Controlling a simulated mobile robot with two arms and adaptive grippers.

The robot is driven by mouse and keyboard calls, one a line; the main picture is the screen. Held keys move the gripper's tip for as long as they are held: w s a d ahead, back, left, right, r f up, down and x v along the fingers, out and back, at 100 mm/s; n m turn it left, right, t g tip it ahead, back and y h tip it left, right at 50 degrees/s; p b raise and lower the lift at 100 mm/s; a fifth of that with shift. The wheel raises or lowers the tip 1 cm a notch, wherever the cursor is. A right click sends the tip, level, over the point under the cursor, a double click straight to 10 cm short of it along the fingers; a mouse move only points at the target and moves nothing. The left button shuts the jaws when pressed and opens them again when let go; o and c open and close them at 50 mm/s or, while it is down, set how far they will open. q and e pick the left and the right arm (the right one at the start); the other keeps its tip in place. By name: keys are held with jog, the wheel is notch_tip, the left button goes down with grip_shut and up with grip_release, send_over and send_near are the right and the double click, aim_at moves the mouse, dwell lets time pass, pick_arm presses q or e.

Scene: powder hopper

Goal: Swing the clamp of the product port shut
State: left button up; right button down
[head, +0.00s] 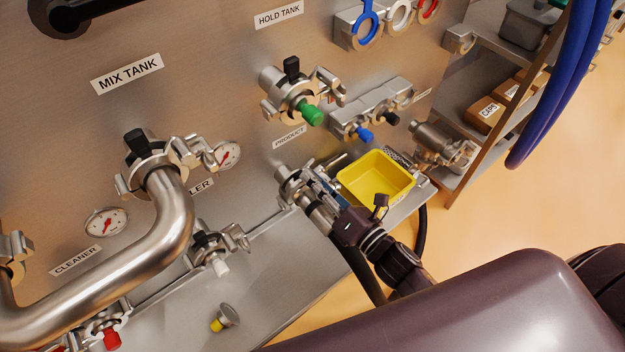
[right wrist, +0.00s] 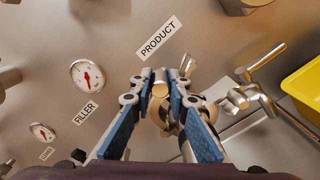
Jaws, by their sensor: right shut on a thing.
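The product port (head: 284,174) is a metal fitting below the PRODUCT label, largely hidden by my right gripper in the head view. In the right wrist view the round port (right wrist: 166,116) shows behind the fingers. My right gripper (head: 308,186) is at the front of the port. Its blue-padded fingers (right wrist: 160,75) are closed on a small metal part of the product port clamp (right wrist: 159,89). More clamp metal shows just right of the fingertips. Whether the clamp's halves meet cannot be told. My left gripper is not in view.
A yellow bin (head: 375,178) stands close right of the gripper. A T-handled fitting (right wrist: 247,88) is right of the port. The green-plugged hold tank port (head: 298,98) is above, and the large bent pipe (head: 165,235) is left. A loose yellow-tipped part (head: 226,317) lies on the shelf.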

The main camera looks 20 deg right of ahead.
jog(key=shift+s+a+f, duration=0.1)
jog(key=shift+a+f, duration=0.05)
jog(key=shift+w+d+f+b, duration=0.2)
jog(key=shift+d+f+b, duration=0.35)
jog(key=shift+w+d, duration=0.15)
jog(key=shift+d, duration=0.1)
